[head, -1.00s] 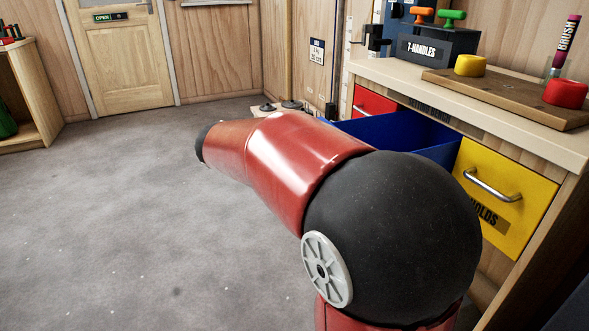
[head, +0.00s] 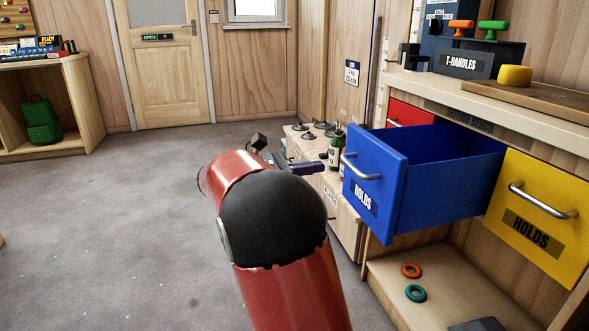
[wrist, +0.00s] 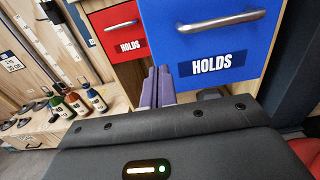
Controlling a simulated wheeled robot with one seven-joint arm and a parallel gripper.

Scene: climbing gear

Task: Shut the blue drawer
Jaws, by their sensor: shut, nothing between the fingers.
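The blue drawer (head: 408,206) stands pulled well out of the bench in the head view. Its inside looks empty where I can see it. Its front, with a metal handle and a HOLDS label, also shows at the top of the wrist view (wrist: 206,47). My gripper (head: 318,167) is in front of and to the left of the drawer front, with its purple fingers together and nothing between them. In the wrist view the fingers (wrist: 158,72) point toward the lower left edge of the drawer front. I cannot tell whether they touch it.
The red drawer (head: 405,115) and yellow drawer (head: 540,215) are shut on either side. Bottles (head: 336,148) stand on a low cabinet behind my gripper. Two rings (head: 412,270) lie on the shelf below. The floor (head: 130,240) at left is clear.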

